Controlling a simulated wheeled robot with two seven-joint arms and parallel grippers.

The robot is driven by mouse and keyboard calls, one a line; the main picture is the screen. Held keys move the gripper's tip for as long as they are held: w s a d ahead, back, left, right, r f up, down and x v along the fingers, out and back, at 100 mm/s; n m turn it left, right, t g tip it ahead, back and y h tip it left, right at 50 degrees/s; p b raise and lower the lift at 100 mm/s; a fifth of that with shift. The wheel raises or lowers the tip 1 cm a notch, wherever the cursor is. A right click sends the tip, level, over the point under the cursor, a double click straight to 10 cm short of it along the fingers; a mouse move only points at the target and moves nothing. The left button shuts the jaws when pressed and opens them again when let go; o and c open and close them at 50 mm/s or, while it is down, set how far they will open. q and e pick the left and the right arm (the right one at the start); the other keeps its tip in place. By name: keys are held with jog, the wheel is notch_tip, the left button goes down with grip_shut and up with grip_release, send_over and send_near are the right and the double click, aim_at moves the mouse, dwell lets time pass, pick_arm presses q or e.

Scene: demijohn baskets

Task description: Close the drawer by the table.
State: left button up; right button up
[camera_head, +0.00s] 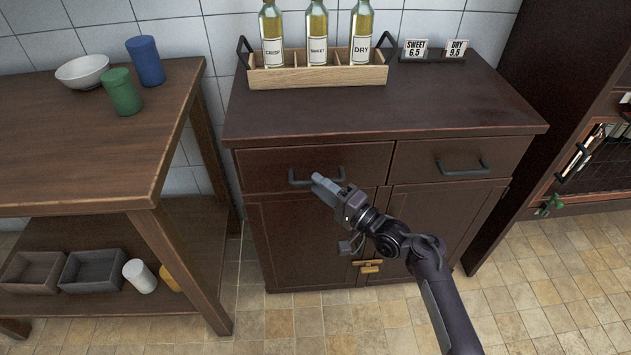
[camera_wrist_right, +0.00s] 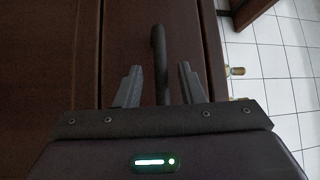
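The drawer (camera_head: 285,165) nearest the table is the left one of two in a dark brown cabinet. Its front looks about flush with the cabinet; I cannot tell whether a small gap remains. It has a dark bar handle (camera_head: 300,181). My right gripper (camera_head: 320,181) is at this handle and partly covers it. In the right wrist view, my right gripper (camera_wrist_right: 160,80) is open, its two fingers apart on either side of the handle (camera_wrist_right: 158,50). I see no finger pressing on the bar. My left gripper is not in view.
The brown table (camera_head: 90,150) stands left of the cabinet, with a bowl and two cups on top. A wooden bottle carrier (camera_head: 320,77) and a small sign holder (camera_head: 432,55) stand on the cabinet. A dark shelf (camera_head: 590,110) is at right. Tiled floor in front is clear.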

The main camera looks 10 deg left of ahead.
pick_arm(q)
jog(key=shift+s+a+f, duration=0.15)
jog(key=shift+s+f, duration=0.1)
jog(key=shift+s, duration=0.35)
pick_arm(e)
jog(key=v, duration=0.5)
jog(key=shift+s+d, duration=0.2)
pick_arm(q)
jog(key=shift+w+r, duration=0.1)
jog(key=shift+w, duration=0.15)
pick_arm(e)
jog(key=shift+f, duration=0.1)
